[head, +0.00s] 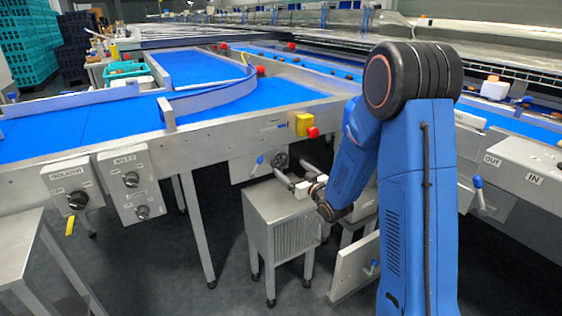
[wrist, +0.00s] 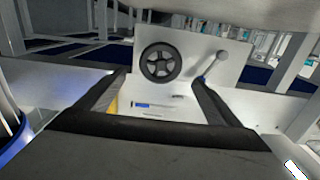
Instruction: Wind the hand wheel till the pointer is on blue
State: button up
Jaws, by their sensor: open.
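The hand wheel (wrist: 160,62) is dark and spoked, on a pale panel (wrist: 195,48). In the head view the wheel (head: 280,160) sits under the conveyor frame, partly behind my gripper. My gripper (head: 291,180) is open and empty. In the wrist view its two dark fingers stand apart, with the gripper (wrist: 160,77) facing the wheel; whether they touch it I cannot tell. A small strip with a blue part (wrist: 152,105) shows between the fingers. No pointer can be made out.
A blue-handled lever (wrist: 212,65) is beside the wheel. A yellow box with a red button (head: 305,124) is on the frame above. A grey ribbed cabinet (head: 281,235) stands below my gripper. Switch boxes (head: 131,182) are at left.

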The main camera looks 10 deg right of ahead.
aim_at(281, 160)
jog(key=x, duration=0.8)
jog(key=shift+w+a, duration=0.1)
jog(key=shift+w, duration=0.2)
jog(key=c, duration=1.1)
